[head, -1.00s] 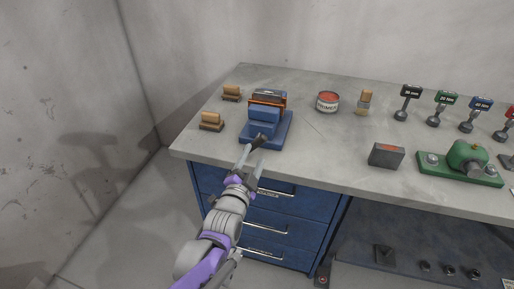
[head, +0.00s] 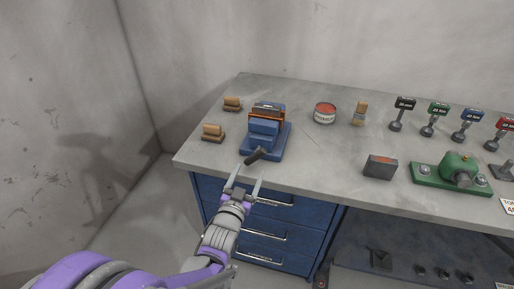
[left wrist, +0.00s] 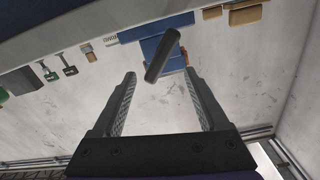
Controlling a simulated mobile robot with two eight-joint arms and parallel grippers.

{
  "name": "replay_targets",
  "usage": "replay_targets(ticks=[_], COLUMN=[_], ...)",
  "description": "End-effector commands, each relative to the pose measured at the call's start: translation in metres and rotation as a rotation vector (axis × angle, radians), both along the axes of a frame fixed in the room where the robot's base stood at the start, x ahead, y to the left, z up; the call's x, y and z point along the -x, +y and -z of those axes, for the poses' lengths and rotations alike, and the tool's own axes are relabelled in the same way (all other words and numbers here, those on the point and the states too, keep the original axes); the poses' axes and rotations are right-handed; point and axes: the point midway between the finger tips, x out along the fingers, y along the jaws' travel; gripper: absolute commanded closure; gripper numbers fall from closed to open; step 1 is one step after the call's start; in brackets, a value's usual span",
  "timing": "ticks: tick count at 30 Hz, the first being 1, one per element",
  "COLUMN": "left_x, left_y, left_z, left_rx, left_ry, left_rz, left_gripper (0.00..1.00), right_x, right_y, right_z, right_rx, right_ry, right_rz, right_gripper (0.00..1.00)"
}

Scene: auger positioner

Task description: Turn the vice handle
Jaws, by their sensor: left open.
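The blue vice (head: 265,138) stands at the left front of the grey workbench, with an orange-brown piece (head: 268,108) at its back. Its dark handle (head: 256,156) sticks out over the bench's front edge. My left gripper (head: 243,181) is open just in front of and below the handle. In the left wrist view the handle (left wrist: 163,56) lies ahead of the gap between the open fingers (left wrist: 158,98), apart from both, with the blue vice body (left wrist: 153,45) behind it. My right gripper is not in view.
Two wooden-backed brushes (head: 213,132) lie left of the vice. A red-topped tin (head: 325,113), a small grey box (head: 380,166) and a green device (head: 455,171) stand to the right on the bench (head: 330,155). Blue drawers (head: 272,215) with protruding handles are below the vice.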

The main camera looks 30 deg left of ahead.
Motion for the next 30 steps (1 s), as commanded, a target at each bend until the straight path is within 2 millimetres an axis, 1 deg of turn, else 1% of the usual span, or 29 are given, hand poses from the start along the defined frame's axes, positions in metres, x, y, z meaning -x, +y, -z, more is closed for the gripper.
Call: replay_targets(ticks=[2,5,8,15,18,21,25,30], left_x=[-0.001,-0.009,-0.025,-0.070,-0.085,-0.096,-0.103,-0.105], left_y=[0.001,0.003,0.007,0.017,0.021,0.024,0.025,0.026], left_z=[0.000,0.001,0.002,0.001,0.001,0.001,0.001,0.001], left_rx=[0.031,0.040,0.039,0.038,0.038,0.038,0.037,0.037], left_ry=[-0.008,-0.009,-0.008,-0.009,-0.009,-0.009,-0.009,-0.009], left_rz=[-0.001,-0.001,0.000,0.000,0.000,0.000,0.000,0.000], left_gripper=[0.23,0.23,0.23,0.23,0.23,0.23,0.23,0.23], right_x=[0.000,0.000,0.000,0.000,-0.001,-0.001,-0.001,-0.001], right_y=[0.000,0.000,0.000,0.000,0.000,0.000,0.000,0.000], right_z=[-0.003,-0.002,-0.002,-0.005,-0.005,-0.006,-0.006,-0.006], right_rx=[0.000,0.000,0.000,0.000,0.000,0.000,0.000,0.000], right_ry=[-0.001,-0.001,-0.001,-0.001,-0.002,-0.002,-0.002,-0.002], right_rz=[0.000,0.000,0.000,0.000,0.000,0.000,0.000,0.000], right_gripper=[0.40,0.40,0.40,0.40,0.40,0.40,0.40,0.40])
